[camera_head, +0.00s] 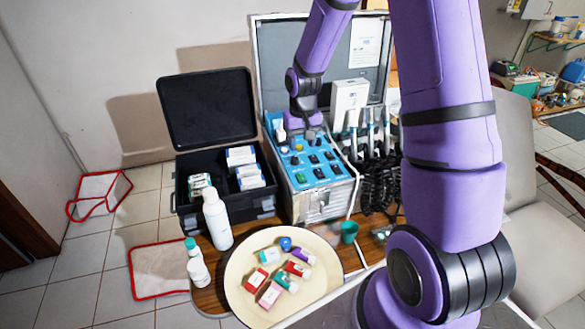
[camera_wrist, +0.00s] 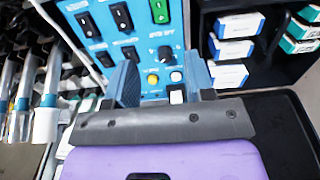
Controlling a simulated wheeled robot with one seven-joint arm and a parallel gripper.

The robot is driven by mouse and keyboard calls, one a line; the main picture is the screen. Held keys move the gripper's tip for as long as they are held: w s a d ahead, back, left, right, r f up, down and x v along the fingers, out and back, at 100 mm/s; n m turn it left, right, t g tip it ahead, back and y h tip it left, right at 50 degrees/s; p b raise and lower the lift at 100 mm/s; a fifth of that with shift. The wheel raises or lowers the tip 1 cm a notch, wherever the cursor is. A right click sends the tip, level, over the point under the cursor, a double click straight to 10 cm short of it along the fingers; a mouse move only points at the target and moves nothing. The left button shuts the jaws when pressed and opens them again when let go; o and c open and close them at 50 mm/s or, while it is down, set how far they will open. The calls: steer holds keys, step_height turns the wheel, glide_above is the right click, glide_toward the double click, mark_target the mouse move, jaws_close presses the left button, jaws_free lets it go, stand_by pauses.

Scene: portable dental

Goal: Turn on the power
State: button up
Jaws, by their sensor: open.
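The blue control panel (camera_head: 318,172) tops a metal unit inside an open case. It carries several black rocker switches (camera_wrist: 122,17) and one green rocker switch (camera_wrist: 160,11); the green switch also shows in the head view (camera_head: 301,177). A black knob with a white cap (camera_wrist: 165,54), a yellow button (camera_wrist: 152,78) and a white switch (camera_wrist: 177,96) lie between my fingers in the wrist view. My gripper (camera_wrist: 160,80) is open and empty over the far part of the panel. I cannot read which switch is the power, and contact is unclear.
Dental handpieces with hoses (camera_head: 368,135) stand right of the panel. A black open box (camera_head: 225,200) with small cartons is on the left. A white bottle (camera_head: 217,218) and a cream tray (camera_head: 250,300) of small boxes are in front. A teal cup (camera_head: 349,232) stands nearby.

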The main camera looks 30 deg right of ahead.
mark_target(300, 175)
step_height(300, 175, down, 11)
steer(key=shift+w, duration=0.1)
stand_by(0.5)
jaws_close()
steer(key=shift+s+a+t+h, duration=0.1)
steer(key=shift+s+t+h, duration=0.1)
steer(key=shift+t, duration=0.5)
steer(key=shift+s+a+t+h, duration=0.1)
steer(key=shift+s+t, duration=0.05)
steer(key=shift+t, duration=0.55)
steer(key=shift+d, duration=0.1)
jaws_free()
steer(key=shift+r, duration=0.1)
